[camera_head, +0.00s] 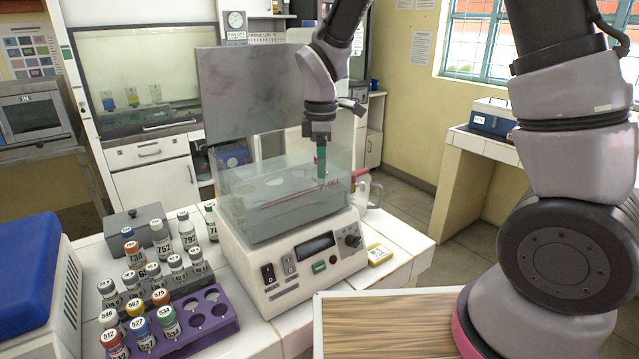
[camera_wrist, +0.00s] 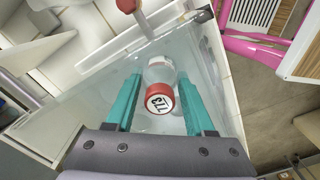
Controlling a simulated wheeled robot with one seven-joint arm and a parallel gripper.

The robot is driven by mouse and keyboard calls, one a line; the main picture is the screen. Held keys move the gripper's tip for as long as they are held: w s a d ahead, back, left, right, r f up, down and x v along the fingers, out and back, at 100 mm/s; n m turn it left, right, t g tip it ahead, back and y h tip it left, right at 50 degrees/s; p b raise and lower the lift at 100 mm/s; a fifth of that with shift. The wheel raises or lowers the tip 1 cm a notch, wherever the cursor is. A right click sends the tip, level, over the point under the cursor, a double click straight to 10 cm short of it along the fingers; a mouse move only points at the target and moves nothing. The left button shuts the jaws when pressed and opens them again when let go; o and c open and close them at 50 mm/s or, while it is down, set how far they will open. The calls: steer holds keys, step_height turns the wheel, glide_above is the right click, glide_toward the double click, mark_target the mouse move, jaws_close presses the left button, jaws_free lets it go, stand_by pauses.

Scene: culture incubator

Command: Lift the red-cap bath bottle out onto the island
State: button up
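The red-cap bottle (camera_wrist: 161,74) is in the clear-walled water bath (camera_head: 232,205). In the wrist view its red-rimmed cap, with a numbered white top, faces my camera between my two teal fingers. My gripper (camera_wrist: 160,80) is open, with one finger on each side of the bottle and a visible gap to each. In the head view my gripper (camera_head: 321,172) points down into the right part of the bath, and the bottle is mostly hidden there. The white tiled island (camera_head: 405,262) surrounds the bath unit.
A purple rack (camera_head: 222,335) and a grey rack with several capped vials stand left of the bath. The raised lid (camera_head: 250,95) stands behind it. A yellow labelled block (camera_head: 379,255) lies to the right, near a clear jug (camera_head: 374,195). A wooden-topped board (camera_head: 390,325) is at the front.

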jaws_close()
step_height(320, 180, up, 16)
stand_by(0.8)
